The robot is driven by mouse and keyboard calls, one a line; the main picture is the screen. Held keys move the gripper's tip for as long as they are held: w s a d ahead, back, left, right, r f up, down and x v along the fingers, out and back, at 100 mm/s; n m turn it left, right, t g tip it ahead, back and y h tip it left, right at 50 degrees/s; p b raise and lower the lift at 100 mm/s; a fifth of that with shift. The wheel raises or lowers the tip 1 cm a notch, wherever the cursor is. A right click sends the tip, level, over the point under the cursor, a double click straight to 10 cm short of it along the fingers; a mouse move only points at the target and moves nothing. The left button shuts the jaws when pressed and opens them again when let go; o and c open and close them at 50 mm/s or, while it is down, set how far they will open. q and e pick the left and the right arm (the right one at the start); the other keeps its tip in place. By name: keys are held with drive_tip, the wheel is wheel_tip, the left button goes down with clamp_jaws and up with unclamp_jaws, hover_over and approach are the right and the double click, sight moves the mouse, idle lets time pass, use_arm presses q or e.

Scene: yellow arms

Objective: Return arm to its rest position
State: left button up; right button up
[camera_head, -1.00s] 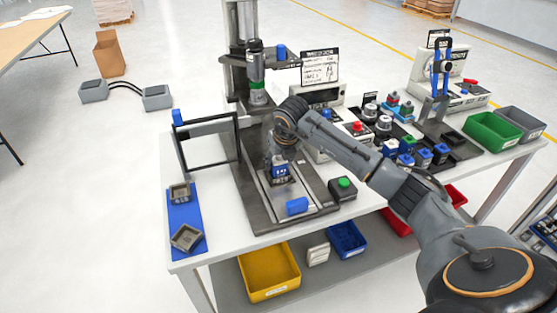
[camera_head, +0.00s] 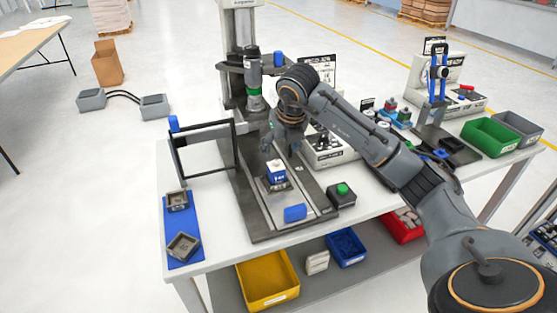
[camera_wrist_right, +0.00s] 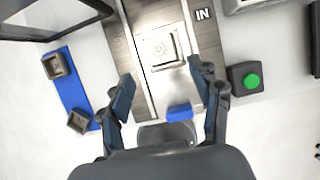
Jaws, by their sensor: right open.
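My right gripper (camera_head: 282,147) hangs above the press station on the bench. Its two fingers are apart with nothing between them, as the right wrist view also shows (camera_wrist_right: 162,88). Below it, a small blue and white part (camera_head: 277,172) sits in a dark holder on the metal plate of the station; from above, its pale square top (camera_wrist_right: 162,47) shows clear of the fingers. My right arm (camera_head: 350,130) reaches in from the right over the bench. My left gripper is in neither view.
The press column (camera_head: 228,110) stands close behind the gripper. A black frame (camera_head: 205,150) is at the left. A blue block (camera_head: 295,213) and a green button box (camera_head: 341,194) lie in front. A blue mat (camera_head: 183,222) holds two grey holders. Green and grey bins stand at right.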

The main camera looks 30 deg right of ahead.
drive_tip(key=shift+v, duration=1.05)
